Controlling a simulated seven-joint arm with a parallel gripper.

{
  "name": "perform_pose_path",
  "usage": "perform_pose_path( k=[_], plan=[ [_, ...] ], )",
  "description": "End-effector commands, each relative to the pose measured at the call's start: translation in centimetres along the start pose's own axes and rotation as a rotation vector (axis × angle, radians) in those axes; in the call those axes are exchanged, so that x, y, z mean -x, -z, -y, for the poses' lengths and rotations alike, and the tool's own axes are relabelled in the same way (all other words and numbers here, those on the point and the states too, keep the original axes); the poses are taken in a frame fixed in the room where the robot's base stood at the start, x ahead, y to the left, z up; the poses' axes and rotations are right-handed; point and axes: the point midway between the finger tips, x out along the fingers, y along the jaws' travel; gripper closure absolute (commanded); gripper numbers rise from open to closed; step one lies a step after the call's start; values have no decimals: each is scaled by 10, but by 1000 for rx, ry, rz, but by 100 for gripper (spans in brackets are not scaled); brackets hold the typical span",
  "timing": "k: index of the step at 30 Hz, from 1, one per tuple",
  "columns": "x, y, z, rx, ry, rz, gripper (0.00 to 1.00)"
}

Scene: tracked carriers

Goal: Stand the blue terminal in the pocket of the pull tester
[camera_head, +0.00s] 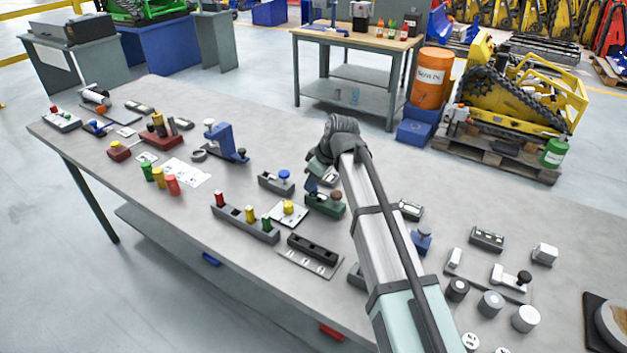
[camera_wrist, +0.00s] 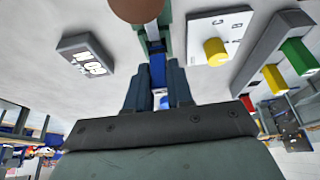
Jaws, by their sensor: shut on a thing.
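My gripper (camera_head: 318,180) is low over the middle of the bench, at a green device (camera_head: 322,204) with a brown knob. In the wrist view my gripper (camera_wrist: 159,72) has its fingers close around a narrow blue piece, the blue terminal (camera_wrist: 158,70). The terminal's far end is at the green device, under the brown knob (camera_wrist: 137,9); I cannot tell whether it touches or sits in a pocket. No label shows which device is the pull tester. In the head view the terminal is not clearly distinguishable beside my wrist.
Left of the green device stand a white plate with a yellow peg (camera_head: 288,210) and a grey rack (camera_head: 245,224) with coloured pegs. A grey block with a blue knob (camera_head: 277,182) is close behind. A taller blue device (camera_head: 224,141) stands further left. Small parts fill the right side.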

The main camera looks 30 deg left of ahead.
Motion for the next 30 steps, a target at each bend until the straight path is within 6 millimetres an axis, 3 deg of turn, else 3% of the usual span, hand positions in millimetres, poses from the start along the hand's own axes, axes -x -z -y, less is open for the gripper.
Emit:
perform_pose_path(
  k=[7, 8, 9, 17, 22, 30],
  plan=[
    [0, 0, 0, 0, 0, 0, 100],
    [0, 0, 0, 0, 0, 0, 77],
    [0, 0, 0, 0, 0, 0, 73],
    [0, 0, 0, 0, 0, 0, 49],
    [0, 0, 0, 0, 0, 0, 48],
    [0, 0, 0, 0, 0, 0, 23]
  ],
)
